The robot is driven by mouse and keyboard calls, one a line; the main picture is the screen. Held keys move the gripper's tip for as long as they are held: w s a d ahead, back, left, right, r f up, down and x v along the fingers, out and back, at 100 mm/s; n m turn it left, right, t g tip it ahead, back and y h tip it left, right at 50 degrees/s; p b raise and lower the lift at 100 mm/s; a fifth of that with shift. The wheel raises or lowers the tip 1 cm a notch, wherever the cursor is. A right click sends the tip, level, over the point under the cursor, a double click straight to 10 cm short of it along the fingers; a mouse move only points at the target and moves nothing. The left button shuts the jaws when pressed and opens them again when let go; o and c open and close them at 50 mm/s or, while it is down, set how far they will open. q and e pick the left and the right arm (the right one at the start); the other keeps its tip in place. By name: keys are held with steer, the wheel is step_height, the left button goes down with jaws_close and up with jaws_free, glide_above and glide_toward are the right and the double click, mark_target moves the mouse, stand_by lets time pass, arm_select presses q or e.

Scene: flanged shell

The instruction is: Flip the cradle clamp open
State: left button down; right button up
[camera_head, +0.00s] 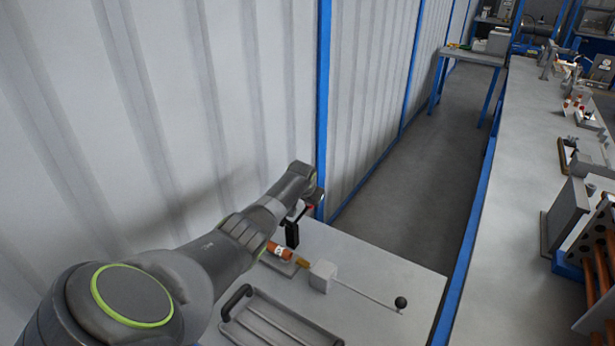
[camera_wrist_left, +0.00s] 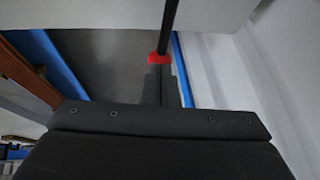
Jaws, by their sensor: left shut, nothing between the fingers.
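An orange shell with a white band (camera_head: 280,251) lies in a low cradle on the light worktable. Behind it stands a black upright part (camera_head: 291,233) with a red tip (camera_head: 308,208), which looks like the cradle clamp's lever. In the left wrist view, a thin dark bar with a red end (camera_wrist_left: 159,58) shows just beyond my left gripper (camera_wrist_left: 160,122). The gripper is shut with nothing in it. My left arm hides part of the cradle, and I cannot tell whether the gripper touches the lever. My right gripper is out of view.
A grey block (camera_head: 323,275) with a rod ending in a black ball (camera_head: 400,302) stands to the right of the shell. A tray with a black handle (camera_head: 237,300) lies in front. The ribbed wall (camera_head: 200,100) is close on the left. A long bench (camera_head: 515,150) runs along the right.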

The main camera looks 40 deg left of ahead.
arm_select(q)
step_height(320, 180, up, 12)
steer(key=s+d, duration=0.1)
steer(key=d, duration=0.1)
steer(key=shift+s+d, duration=0.25)
steer(key=shift+s, duration=0.05)
stand_by(0.4)
